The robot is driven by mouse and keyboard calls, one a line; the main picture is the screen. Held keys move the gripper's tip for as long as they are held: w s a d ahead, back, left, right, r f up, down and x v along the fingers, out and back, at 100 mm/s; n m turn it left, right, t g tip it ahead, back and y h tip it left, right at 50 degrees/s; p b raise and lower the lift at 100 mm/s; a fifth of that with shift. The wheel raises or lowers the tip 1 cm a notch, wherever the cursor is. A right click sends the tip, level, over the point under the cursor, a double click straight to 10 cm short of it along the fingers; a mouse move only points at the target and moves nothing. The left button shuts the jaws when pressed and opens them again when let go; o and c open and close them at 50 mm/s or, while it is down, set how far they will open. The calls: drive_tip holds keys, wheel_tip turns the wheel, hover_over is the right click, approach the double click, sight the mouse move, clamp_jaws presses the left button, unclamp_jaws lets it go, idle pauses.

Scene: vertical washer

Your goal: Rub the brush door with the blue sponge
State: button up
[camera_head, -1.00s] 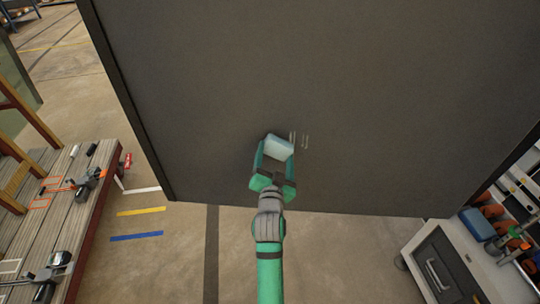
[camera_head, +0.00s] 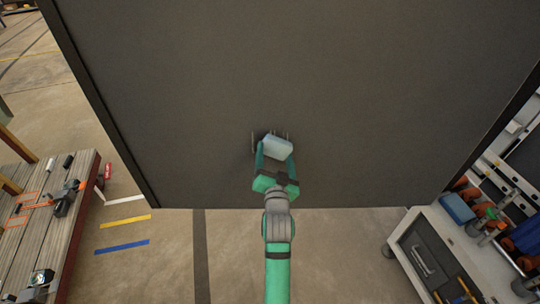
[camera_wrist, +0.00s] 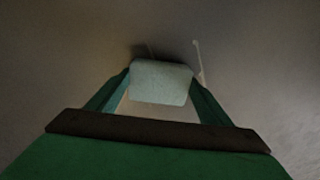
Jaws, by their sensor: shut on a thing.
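A large dark grey panel (camera_head: 300,70), which appears to be the door, fills most of the head view. My gripper (camera_head: 276,157) is shut on a pale blue sponge (camera_head: 277,146), held between its two green fingers. The sponge is at the panel's lower middle, touching it or very close; I cannot tell which. In the wrist view the sponge (camera_wrist: 161,82) sits between the fingertips, with a dark shadow on the surface behind it. Thin pale marks (camera_head: 253,142) show on the panel beside the sponge. Part of the panel is hidden behind the sponge and fingers.
A wooden-topped table (camera_head: 40,215) with tools stands at the left. A grey cart (camera_head: 425,255) with a drawer, tools and a blue block (camera_head: 457,208) stands at the lower right. Bare floor (camera_head: 340,250) with coloured tape lies below the panel.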

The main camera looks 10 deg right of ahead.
sight(287, 156)
drive_tip(key=shift+s+d, duration=0.2)
drive_tip(key=shift+d, duration=0.95)
drive_tip(key=shift+s+d, duration=0.2)
drive_tip(key=shift+d, duration=0.9)
drive_tip(key=shift+c, duration=0.3)
drive_tip(key=shift+a+f, duration=0.25)
drive_tip(key=shift+f, duration=0.6)
drive_tip(key=shift+w+a, duration=0.5)
drive_tip(key=shift+a, duration=1.5)
drive_tip(key=shift+w+a, duration=0.45)
drive_tip(key=shift+a, duration=1.55)
drive_tip(key=shift+w+a, duration=0.5)
drive_tip(key=shift+a, duration=1.5)
drive_tip(key=shift+d, duration=0.1)
drive_tip(key=v, duration=0.6)
drive_tip(key=shift+s, duration=0.15)
drive_tip(key=shift+v, duration=1.35)
drive_tip(key=shift+s, duration=0.1)
